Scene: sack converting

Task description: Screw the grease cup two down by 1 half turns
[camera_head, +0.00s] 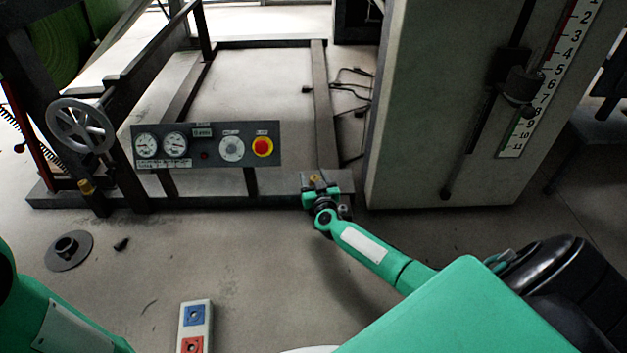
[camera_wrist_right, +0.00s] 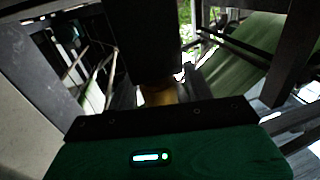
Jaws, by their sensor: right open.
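A small brass grease cup (camera_head: 315,178) sits at the right foot of the machine frame, right at my right gripper (camera_head: 318,188). In the right wrist view a brass-coloured part of it (camera_wrist_right: 158,93) shows just beyond the dark gripper edge, under a dark block. My right gripper is open around or beside the cup; I cannot tell whether the fingers touch it. The cup's lower part is hidden. A second brass cup (camera_head: 86,187) stands at the left foot of the frame. No number shows on either cup. My left gripper is out of view.
A gauge panel (camera_head: 207,146) with a red button and a handwheel (camera_head: 80,126) are on the frame. A tall grey cabinet (camera_head: 420,150) stands right of my right gripper. A round flanged part (camera_head: 68,251) and a blue-and-red button box (camera_head: 195,330) lie on open floor.

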